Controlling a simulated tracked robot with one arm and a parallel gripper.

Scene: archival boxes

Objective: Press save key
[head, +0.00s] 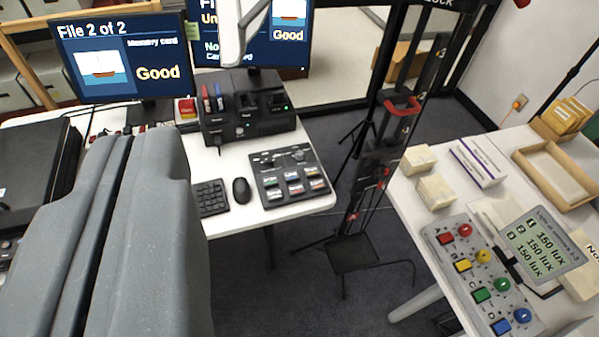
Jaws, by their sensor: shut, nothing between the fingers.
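A dark key panel (290,177) lies on the white desk, right of the mouse. It carries several keys with coloured labels, too small to read, so I cannot tell which one is save. The left monitor (120,58) reads "File 2 of 2", "Memory card" and "Good" beside a sailboat picture. The second monitor (293,40) also shows "Good" and is partly covered by a white object in front of it. My gripper (119,142) is large and grey in the left foreground. It is shut and empty, left of the keypad and apart from the key panel in the picture.
A black keypad (209,198), a mouse (241,190), a black card-reader dock (245,112) and a red-topped block (187,108) stand on the desk. A black stand (350,252) rises between the tables. The right table holds a coloured button panel (480,275) and a tray (528,160).

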